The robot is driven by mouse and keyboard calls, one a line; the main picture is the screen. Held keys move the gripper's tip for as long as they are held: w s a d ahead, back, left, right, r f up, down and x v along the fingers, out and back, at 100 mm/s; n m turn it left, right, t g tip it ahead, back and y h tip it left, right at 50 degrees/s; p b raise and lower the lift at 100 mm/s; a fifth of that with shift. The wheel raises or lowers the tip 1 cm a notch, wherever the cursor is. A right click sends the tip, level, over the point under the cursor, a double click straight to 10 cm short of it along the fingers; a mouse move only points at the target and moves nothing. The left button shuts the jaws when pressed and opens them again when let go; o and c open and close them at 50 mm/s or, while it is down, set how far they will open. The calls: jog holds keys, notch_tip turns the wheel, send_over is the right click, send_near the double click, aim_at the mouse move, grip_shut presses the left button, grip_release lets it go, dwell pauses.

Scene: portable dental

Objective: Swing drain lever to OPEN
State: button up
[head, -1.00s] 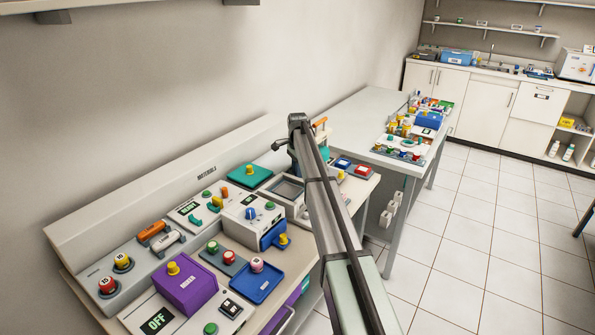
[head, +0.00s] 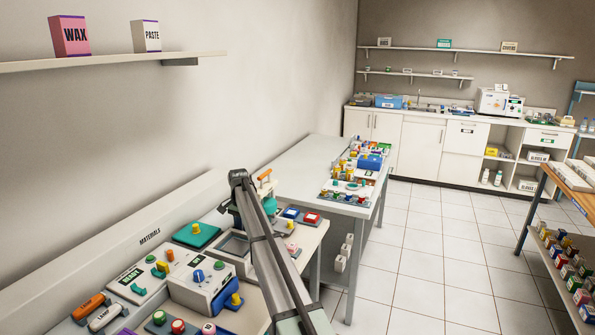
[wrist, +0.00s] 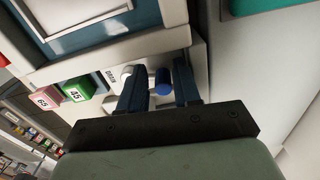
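A short blue cylinder (wrist: 163,82) shows in the wrist view on a pale panel, beside a white knob (wrist: 127,76). It may be the drain lever's grip; its small label is not readable, so I cannot tell its OPEN side. My gripper (wrist: 160,88) is open, with one dark blue finger on each side of the cylinder and narrow gaps between. I cannot tell whether either finger touches it. In the head view my gripper (head: 231,215) points down at the machine with the framed basin (head: 234,245); the cylinder is hidden there behind my arm.
A pink block marked 65 (wrist: 43,100) and a green block marked 45 (wrist: 76,92) are beside the panel. An orange-handled lever (head: 265,176) stands just behind my gripper. A green pad (head: 197,235) lies to the left.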

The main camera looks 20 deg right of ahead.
jog(key=shift+s+a+n, duration=0.15)
jog(key=shift+s+n, duration=0.2)
jog(key=shift+n, duration=0.55)
jog(key=shift+s+r+n, duration=0.1)
jog(key=shift+r+n, duration=0.05)
jog(key=shift+n, duration=0.15)
jog(key=w+r+m+t, duration=0.1)
jog(key=w+r+t, duration=0.25)
jog(key=r, duration=1.05)
jog(key=w+r+m+t, duration=0.15)
jog(key=r+t, duration=0.25)
jog(key=r, duration=1)
jog(key=w+d+f+n+t+h, duration=0.1)
jog(key=d+f, duration=0.4)
jog(key=d, duration=0.8)
jog(key=w+d+f+n+t+h, duration=0.1)
jog(key=d+f+n+t+h, duration=0.2)
jog(key=d, duration=0.9)
jog(key=shift+d+f+n+h, duration=0.4)
jog(key=shift+f+n+h, duration=0.15)
jog(key=shift+f+h, duration=0.65)
jog(key=shift+f, duration=0.1)
